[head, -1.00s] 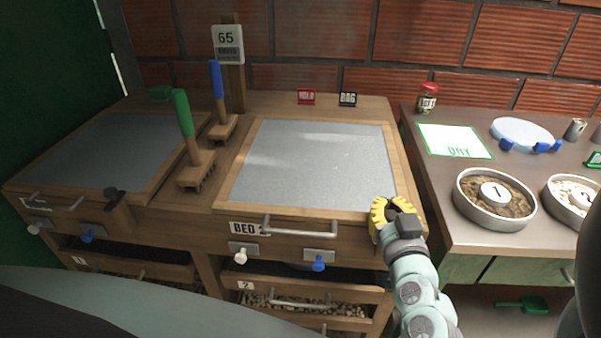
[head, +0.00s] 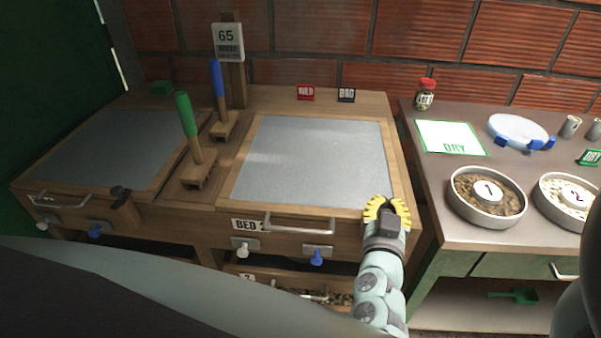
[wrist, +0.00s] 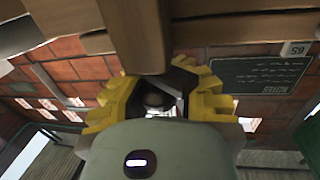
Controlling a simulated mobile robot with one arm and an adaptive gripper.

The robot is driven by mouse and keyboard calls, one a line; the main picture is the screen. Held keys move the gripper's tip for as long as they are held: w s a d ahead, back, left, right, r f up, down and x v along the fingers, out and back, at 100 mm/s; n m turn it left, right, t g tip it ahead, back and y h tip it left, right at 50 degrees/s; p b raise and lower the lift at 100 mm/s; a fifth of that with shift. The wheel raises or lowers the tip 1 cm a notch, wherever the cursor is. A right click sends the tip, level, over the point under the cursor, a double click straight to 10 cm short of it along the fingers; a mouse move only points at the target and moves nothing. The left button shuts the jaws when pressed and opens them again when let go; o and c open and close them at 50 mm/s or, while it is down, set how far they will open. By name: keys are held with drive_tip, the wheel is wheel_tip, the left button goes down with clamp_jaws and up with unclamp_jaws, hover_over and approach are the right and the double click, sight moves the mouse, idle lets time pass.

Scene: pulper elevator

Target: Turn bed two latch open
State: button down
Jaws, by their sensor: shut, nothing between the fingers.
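Bed two is the wooden bed marked "BED 2" (head: 247,224), with its grey lid (head: 310,160) lying flat and shut. My gripper (head: 388,210) is at the right front corner of this bed, with its yellow fingers shut and empty. No bed two latch shows clearly in the head view; my gripper covers that corner. In the wrist view, a brown wooden bar (wrist: 145,35) comes down close to the yellow fingers (wrist: 165,98). I cannot tell whether it is the latch or whether the fingers touch it.
Bed two's front has a metal handle (head: 300,226), a white knob (head: 241,253) and a blue knob (head: 317,258). A dark latch (head: 122,196) sits on the neighbouring left bed. The right bench holds bowls, including bowl one (head: 486,193).

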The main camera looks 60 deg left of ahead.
drive_tip(key=shift+w+r+m+t+h+p, duration=0.2)
drive_tip(key=shift+r+m+t, duration=0.15)
drive_tip(key=shift+r, duration=0.25)
drive_tip(key=shift+w+r+m+t+h+p, duration=0.15)
drive_tip(key=shift+r+m+t+h+p, duration=0.15)
drive_tip(key=shift+r, duration=0.3)
drive_tip(key=h, duration=0.1)
drive_tip(key=m+t+h+p, duration=0.1)
drive_tip(key=m+t+h, duration=0.1)
drive_tip(key=shift+w+d+f+p, duration=0.1)
drive_tip(key=shift+d+f+p, duration=0.15)
drive_tip(key=shift+p, duration=0.15)
drive_tip(key=shift+d+f+m+t+h, duration=0.15)
drive_tip(key=shift+m+t+h, duration=0.2)
drive_tip(key=shift+m+h, duration=0.95)
drive_tip(key=shift+d+f+m+t+h, duration=0.25)
drive_tip(key=shift+m+h, duration=0.4)
drive_tip(key=shift+h, duration=1.15)
drive_tip(key=shift+r, duration=0.1)
drive_tip(key=c, duration=0.8)
unclamp_jaws()
drive_tip(key=shift+s+a+f, duration=0.1)
drive_tip(key=shift+s+f, duration=0.15)
drive_tip(key=shift+f, duration=0.2)
